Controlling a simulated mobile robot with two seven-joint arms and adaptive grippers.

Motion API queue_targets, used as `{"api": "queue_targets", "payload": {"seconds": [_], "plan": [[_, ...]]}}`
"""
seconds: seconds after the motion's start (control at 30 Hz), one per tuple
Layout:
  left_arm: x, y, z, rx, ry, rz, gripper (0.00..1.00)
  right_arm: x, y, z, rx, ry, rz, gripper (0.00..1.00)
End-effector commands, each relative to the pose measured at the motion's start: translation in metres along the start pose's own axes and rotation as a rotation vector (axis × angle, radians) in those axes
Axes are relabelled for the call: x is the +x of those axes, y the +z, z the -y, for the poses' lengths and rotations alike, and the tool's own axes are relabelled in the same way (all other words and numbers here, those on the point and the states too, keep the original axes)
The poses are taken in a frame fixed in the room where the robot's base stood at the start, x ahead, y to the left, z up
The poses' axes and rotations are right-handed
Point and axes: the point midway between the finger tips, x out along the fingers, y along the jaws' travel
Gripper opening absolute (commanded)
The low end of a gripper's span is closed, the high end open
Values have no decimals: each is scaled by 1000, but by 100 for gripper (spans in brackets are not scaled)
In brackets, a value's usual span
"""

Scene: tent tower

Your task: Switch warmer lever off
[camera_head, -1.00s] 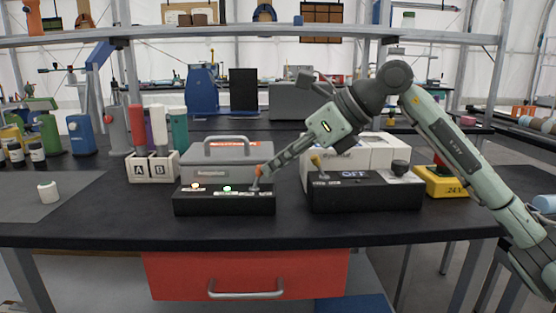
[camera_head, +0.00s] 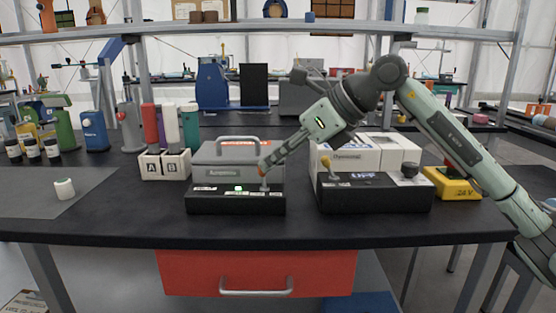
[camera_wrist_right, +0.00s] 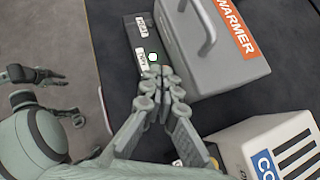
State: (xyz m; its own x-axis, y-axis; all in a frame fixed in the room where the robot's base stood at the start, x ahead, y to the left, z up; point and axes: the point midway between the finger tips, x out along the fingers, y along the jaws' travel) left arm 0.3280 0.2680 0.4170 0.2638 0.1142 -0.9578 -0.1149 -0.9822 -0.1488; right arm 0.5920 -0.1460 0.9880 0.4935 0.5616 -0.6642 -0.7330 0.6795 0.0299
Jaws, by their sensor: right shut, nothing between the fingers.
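The warmer (camera_head: 212,153) is a grey box with a handle and an orange label; it also shows in the right wrist view (camera_wrist_right: 215,55). Its black control box (camera_head: 230,203) stands in front, with a lit green lamp (camera_head: 238,188). The orange-tipped lever (camera_head: 264,184) stands at the box's right end, its tip mostly behind my right gripper (camera_head: 264,167). My right gripper is shut and empty at the lever's tip; I cannot tell whether they touch. In the right wrist view its fingers (camera_wrist_right: 160,88) hide the lever. My left gripper (camera_wrist_right: 35,88) shows there with fingers apart.
A second black box (camera_head: 375,195) with its own yellow-tipped lever (camera_head: 327,164) stands close to the right, before a white device (camera_head: 375,152). Holders A and B (camera_head: 163,166) stand left of the warmer.

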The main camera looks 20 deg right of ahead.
Motion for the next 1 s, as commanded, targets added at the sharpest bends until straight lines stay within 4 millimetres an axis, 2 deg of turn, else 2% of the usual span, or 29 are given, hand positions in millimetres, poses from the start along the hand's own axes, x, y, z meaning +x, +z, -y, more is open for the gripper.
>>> {"api": "queue_targets", "payload": {"seconds": [0.6, 1.0], "plan": [[-3, 0, 1, 0, -3, 0, 22, 7, 9, -6, 0, 0, 1, 0], [-13, -3, 3, 0, -2, 0, 22, -4, 20, -6, 0, 0, 1, 0]]}}
